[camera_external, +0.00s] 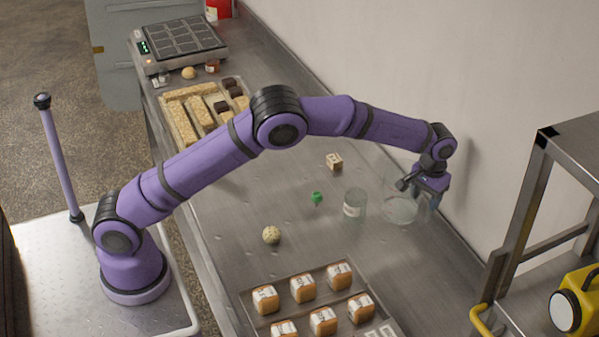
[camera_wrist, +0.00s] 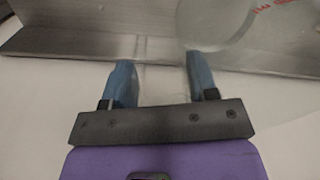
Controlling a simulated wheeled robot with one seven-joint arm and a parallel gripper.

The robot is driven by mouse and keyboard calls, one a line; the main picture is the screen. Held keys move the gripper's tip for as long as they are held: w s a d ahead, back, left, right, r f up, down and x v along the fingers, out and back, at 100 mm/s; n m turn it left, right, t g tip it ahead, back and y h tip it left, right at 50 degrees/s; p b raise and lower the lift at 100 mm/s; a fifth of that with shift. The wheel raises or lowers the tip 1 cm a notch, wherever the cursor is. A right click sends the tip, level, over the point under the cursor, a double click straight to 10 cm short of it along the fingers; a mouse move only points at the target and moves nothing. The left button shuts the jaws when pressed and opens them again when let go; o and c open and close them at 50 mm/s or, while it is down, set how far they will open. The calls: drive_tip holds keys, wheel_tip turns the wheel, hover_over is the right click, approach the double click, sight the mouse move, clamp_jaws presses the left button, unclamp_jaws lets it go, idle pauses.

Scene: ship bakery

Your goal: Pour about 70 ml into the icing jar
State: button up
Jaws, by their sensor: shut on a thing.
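A clear measuring jug (camera_external: 399,210) stands or hangs just left of my gripper (camera_external: 430,196), near the wall. I cannot tell whether its base touches the counter. In the wrist view the jug (camera_wrist: 222,22) shows red markings at the upper right. My gripper (camera_wrist: 160,82) is shut on a clear part that looks like its handle, between the blue fingers. A small glass jar (camera_external: 355,203) with a pale label, probably the icing jar, stands upright just left of the jug. The contents of both vessels are hard to make out.
A tray (camera_external: 290,276) of wrapped loaves lies in front. A speckled ball (camera_external: 271,235), a green item (camera_external: 316,198) and a small lettered block (camera_external: 334,161) lie left of the jar. A metal rack (camera_external: 525,205) stands at the right, and the wall is close behind.

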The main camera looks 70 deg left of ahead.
wheel_tip(320, 180, down, 12)
idle(0.4)
drive_tip(key=shift+r, duration=0.1)
